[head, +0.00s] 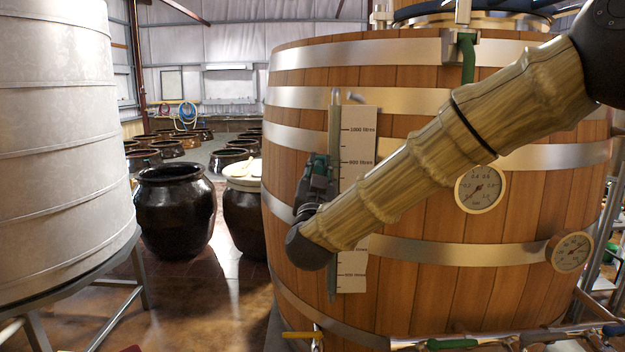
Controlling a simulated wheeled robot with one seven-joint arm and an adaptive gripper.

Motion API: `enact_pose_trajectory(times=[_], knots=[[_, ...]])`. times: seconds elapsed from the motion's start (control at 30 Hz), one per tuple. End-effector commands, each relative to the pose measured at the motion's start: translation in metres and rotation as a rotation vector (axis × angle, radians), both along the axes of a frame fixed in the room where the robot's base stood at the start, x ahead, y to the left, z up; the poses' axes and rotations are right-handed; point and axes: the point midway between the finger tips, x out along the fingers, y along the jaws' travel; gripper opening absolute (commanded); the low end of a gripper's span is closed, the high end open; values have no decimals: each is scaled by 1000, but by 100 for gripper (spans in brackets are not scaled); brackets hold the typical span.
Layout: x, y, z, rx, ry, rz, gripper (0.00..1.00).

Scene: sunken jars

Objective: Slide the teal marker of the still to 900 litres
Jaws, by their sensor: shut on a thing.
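The still is a large wooden barrel (420,300) with metal bands. A white scale board (357,145) stands upright on its front, beside a vertical grey rail (334,125). The top label reads 1000 litres; the one below is too small to read surely, 800 or 900. The teal marker (318,159) is at the rail's left side, roughly level with that second label. My gripper (317,172) is shut on the marker from the front. My fingers hide part of it, and my arm covers the scale's middle labels.
Two round gauges, one on the barrel front (481,188) and one at lower right (570,252), flank my arm. Pipes with a yellow handle (298,335) and a green handle (452,343) run along the bottom. A pale tank (60,150) and dark jars (174,212) stand left.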

Motion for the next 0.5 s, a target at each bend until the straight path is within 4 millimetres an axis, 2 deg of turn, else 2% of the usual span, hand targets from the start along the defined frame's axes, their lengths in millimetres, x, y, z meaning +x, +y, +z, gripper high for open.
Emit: enact_pose_trajectory(times=[0.23,0.27,0.37,0.5], knots=[[0,0,0,0,0,0,0],[0,0,0,0,0,0,23],[0,0,0,0,0,1,41],[0,1,0,-1,1,2,41]])
